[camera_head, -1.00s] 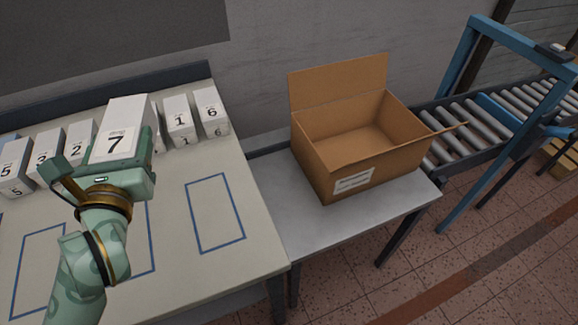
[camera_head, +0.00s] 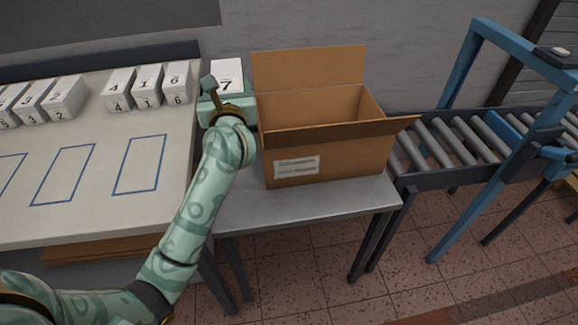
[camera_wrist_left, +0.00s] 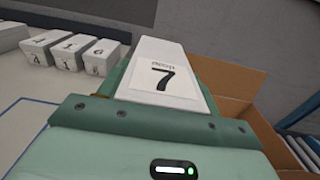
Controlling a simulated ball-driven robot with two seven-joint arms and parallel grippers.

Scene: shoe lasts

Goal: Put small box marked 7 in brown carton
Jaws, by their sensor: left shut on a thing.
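The small white box marked 7 (camera_head: 227,74) is held by my left gripper (camera_head: 226,97), just left of the brown carton (camera_head: 330,155) in the head view. In the left wrist view the box (camera_wrist_left: 165,75) stands up between the green jaws, its 7 facing the camera. The carton is open on a grey metal table, its back flap upright and its front flap sticking outward. It shows at the right of the left wrist view (camera_wrist_left: 232,82). Its floor is hidden in the head view. My right gripper is not in view.
Several white numbered boxes (camera_head: 148,84) stand along the back of the pale table (camera_head: 95,215) at left, which has blue outlined rectangles. The grey table (camera_head: 300,204) bears the carton. A roller conveyor (camera_head: 455,140) with a blue frame stands at right.

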